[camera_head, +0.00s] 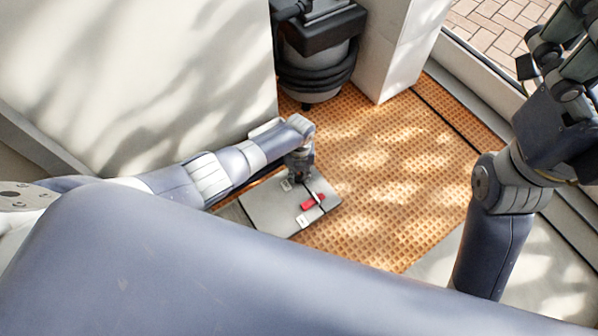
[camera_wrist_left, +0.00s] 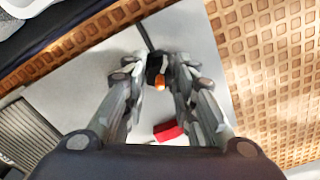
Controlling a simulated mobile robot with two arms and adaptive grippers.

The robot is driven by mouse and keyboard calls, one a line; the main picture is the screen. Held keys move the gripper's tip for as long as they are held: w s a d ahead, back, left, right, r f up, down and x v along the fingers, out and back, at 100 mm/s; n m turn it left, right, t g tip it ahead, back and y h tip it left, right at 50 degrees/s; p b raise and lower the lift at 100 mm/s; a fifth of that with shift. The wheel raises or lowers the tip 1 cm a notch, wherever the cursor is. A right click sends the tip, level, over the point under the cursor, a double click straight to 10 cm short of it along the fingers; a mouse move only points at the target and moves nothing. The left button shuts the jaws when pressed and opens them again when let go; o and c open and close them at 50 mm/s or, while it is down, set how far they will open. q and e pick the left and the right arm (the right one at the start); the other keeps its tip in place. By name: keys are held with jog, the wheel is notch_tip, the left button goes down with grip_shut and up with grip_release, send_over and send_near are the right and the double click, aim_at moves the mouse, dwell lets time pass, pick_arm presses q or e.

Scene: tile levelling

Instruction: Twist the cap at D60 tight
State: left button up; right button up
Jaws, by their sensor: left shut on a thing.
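The grey tile (camera_head: 262,212) lies on the orange grid floor in the middle of the head view. My left gripper (camera_head: 298,178) points down over its far part. In the left wrist view, my left gripper (camera_wrist_left: 163,68) is shut on a small dark cap (camera_wrist_left: 153,64), with an orange part (camera_wrist_left: 160,82) showing between the fingers. The fingers hide most of the cap, and I cannot read any label. A red piece (camera_head: 313,201) lies on the tile close by; it also shows in the left wrist view (camera_wrist_left: 168,130). My right gripper (camera_head: 562,45) is raised at the upper right, away from the tile.
The orange grid floor (camera_head: 400,190) is free to the right of the tile. A black and grey machine (camera_head: 318,65) stands behind, beside a white pillar (camera_head: 392,45). A pale wall (camera_head: 130,70) stands at the left. A dark strip (camera_head: 445,108) crosses the floor at right.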

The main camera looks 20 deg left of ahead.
dwell(0.4)
pick_arm(q)
jog(key=o, duration=1.1)
jog(key=shift+c, duration=0.2)
notch_tip(320, 180, up, 12)
